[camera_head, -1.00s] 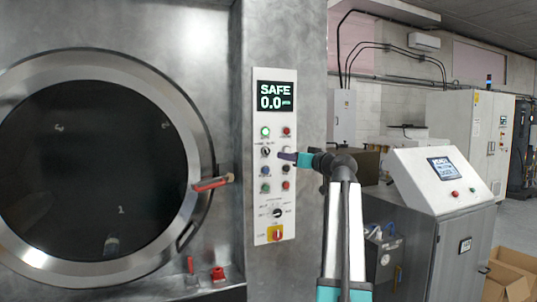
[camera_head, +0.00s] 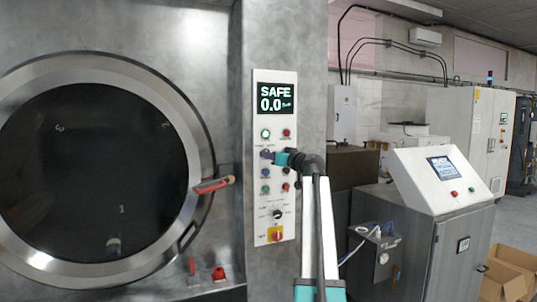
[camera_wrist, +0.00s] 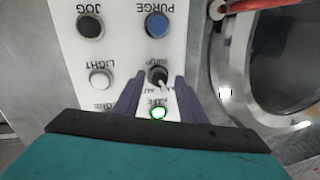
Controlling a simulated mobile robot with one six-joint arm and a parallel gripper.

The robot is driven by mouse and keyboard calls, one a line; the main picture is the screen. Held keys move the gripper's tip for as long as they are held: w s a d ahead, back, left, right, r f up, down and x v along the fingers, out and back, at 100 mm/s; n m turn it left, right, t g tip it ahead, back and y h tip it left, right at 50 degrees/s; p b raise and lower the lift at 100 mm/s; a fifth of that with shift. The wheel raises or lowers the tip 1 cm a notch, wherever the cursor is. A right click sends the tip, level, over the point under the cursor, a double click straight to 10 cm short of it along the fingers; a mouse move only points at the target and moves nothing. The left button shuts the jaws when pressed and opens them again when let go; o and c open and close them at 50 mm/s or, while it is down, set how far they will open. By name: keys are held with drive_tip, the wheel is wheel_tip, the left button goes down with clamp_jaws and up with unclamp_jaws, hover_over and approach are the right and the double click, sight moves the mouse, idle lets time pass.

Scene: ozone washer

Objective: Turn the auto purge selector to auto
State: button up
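The auto purge selector (camera_wrist: 158,76) is a black knob with a light pointer on the white control panel (camera_head: 262,215). In the wrist view, which shows the panel upside down, its pointer slants toward the lower right. My gripper (camera_wrist: 159,79) is open, with one purple finger on each side of the knob; I cannot tell whether either finger touches it. In the head view my gripper (camera_head: 269,155) is at the panel's upper part, below the green-lit button, and covers the selector.
A red-handled door latch (camera_head: 213,185) projects left of the panel. A console (camera_head: 440,190) stands to the right.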

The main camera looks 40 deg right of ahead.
drive_tip(key=shift+w+d, duration=0.15)
drive_tip(key=shift+w, duration=0.4)
drive_tip(key=shift+c, duration=0.5)
